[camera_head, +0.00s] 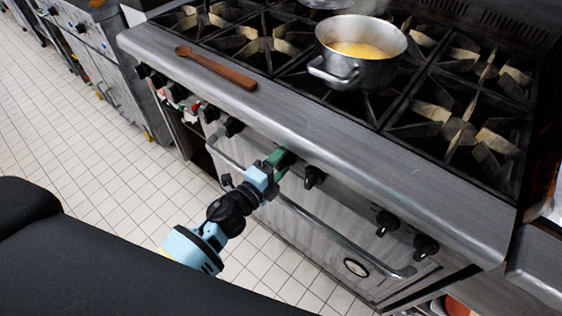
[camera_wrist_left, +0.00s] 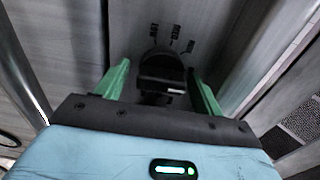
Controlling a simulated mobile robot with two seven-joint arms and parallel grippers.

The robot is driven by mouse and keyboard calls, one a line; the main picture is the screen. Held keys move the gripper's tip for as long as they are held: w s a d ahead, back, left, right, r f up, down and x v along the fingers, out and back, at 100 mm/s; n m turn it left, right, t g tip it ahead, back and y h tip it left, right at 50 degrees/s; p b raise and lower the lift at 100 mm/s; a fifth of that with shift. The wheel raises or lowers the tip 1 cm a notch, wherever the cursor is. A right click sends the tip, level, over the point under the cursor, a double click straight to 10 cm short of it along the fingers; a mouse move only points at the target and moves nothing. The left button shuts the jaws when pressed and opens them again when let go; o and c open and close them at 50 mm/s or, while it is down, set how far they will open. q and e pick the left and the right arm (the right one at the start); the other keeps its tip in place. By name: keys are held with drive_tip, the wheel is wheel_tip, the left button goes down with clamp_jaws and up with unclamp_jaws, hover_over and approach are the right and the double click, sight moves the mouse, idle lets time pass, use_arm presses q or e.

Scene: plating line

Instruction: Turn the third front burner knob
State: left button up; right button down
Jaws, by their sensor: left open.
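The stove (camera_head: 335,148) has a row of black knobs along its front panel. My left gripper (camera_head: 281,160), with green fingers, is at the panel just left of one black knob (camera_head: 314,176). In the head view the fingers hide the knob they are at. In the left wrist view that dark knob (camera_wrist_left: 160,76) sits between the two open green fingers of the gripper (camera_wrist_left: 160,90), one on each side. A gap shows on the left side; contact on the right cannot be told. Marks are printed on the panel above the knob. My right gripper is not in view.
More knobs (camera_head: 232,126) (camera_head: 386,222) sit to both sides. The oven door handle (camera_head: 330,232) runs below the gripper. On the stove top are a pot (camera_head: 366,72) of yellow contents and a wooden spoon (camera_head: 218,69) near the front edge. The tiled floor (camera_head: 110,165) is clear.

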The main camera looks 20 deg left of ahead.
sight(278, 167)
use_arm(q)
drive_tip(key=shift+s, duration=0.1)
drive_tip(key=v, duration=0.6)
drive_tip(key=shift+s+a, duration=0.1)
drive_tip(key=shift+s, duration=0.25)
drive_tip(key=shift+s+a+b, duration=0.2)
drive_tip(key=shift+s+b, duration=0.1)
drive_tip(key=shift+s, duration=0.1)
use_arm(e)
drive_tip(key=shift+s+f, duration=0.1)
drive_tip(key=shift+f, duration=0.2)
use_arm(q)
drive_tip(key=shift+s, duration=0.1)
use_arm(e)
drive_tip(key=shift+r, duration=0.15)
